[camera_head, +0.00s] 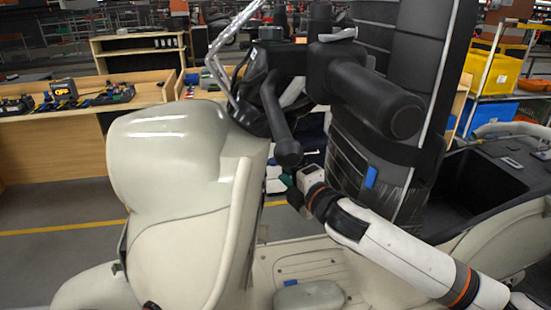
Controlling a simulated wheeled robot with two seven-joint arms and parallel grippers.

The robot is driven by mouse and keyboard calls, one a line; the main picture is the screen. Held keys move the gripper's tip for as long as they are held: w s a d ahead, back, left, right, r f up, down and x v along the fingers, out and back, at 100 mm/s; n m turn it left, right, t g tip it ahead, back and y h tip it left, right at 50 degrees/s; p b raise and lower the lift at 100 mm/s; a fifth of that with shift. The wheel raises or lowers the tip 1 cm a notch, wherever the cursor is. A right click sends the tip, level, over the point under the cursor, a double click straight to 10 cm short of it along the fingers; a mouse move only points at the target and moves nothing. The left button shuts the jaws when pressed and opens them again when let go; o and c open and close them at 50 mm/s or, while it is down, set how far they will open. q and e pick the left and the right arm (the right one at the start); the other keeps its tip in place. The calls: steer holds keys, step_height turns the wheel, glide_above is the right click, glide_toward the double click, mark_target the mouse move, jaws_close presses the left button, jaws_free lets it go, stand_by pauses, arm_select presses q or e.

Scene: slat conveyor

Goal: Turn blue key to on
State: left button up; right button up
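I see a cream scooter-like vehicle (170,160) with black handlebars (375,95). No blue key can be made out with certainty. A small flat blue piece (371,177) shows against the black, film-wrapped seat back, and another small blue piece (291,283) lies low on the footwell floor. My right arm, white with orange bands, comes in from the lower right. My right gripper (296,193) is below the handlebar grip, between the front cowl and the seat back. Its fingers are small and dark, and I cannot tell whether they are open. My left gripper is out of view.
The handlebar grip (285,140) hangs just above my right gripper. The tall black seat back (365,150) stands close behind it. A wooden bench (60,135) with tools is at the left. Yellow (492,72) and blue bins stand at the upper right.

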mark_target(273, 160)
steer(key=shift+p+x, duration=0.55)
steer(key=shift+x, duration=2.55)
jaws_close()
steer(key=shift+r+p, duration=0.1)
steer(key=shift+p, duration=0.4)
steer(key=p, duration=0.3)
steer(key=shift+g+h, duration=0.4)
steer(key=m+g+p, duration=0.1)
steer(key=p, duration=0.4)
steer(key=shift+h+p, duration=0.4)
steer(key=shift+g+p, duration=0.3)
steer(key=shift+p, duration=0.2)
